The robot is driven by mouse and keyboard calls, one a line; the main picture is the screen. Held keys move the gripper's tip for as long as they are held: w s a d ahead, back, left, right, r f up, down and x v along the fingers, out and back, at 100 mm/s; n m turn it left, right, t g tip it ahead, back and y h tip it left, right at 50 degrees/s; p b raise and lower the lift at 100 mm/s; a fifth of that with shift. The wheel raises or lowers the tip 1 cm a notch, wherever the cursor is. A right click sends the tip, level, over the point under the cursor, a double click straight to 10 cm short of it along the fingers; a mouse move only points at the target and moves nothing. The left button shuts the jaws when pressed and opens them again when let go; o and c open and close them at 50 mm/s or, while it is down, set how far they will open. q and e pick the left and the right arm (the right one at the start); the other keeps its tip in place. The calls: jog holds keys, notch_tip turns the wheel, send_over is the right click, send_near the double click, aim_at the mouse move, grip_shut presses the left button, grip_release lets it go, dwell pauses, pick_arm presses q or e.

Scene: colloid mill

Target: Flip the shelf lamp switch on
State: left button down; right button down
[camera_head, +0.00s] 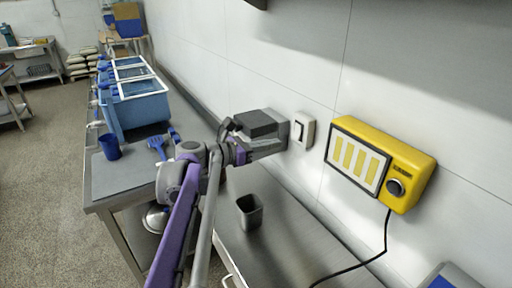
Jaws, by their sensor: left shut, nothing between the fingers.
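A white switch with a dark-edged rocker (303,129) is mounted on the pale wall, just left of a yellow box. I take it to be the shelf lamp switch; which way its rocker is set is too small to tell. My left gripper (287,132) is shut and empty, held up at the wall immediately left of the switch. Whether its tip touches the switch plate cannot be told. My right gripper is not in view.
The yellow box (414,160) with a pale striped panel and a black knob (396,187) is on the wall, its cable hanging down. A dark cup (250,211) stands on the steel counter (290,245) below. Blue bins (140,108) and a blue cup (110,146) stand further left.

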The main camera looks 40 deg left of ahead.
aim_at(296, 139)
pick_arm(q)
jog(key=x, duration=0.6)
jog(key=shift+w+d, duration=0.15)
jog(key=shift+w, duration=0.05)
jog(key=shift+f, duration=0.15)
jog(key=shift+s, duration=0.1)
jog(key=shift+s+a, duration=0.25)
jog(key=shift+s, duration=0.1)
jog(key=v, duration=1)
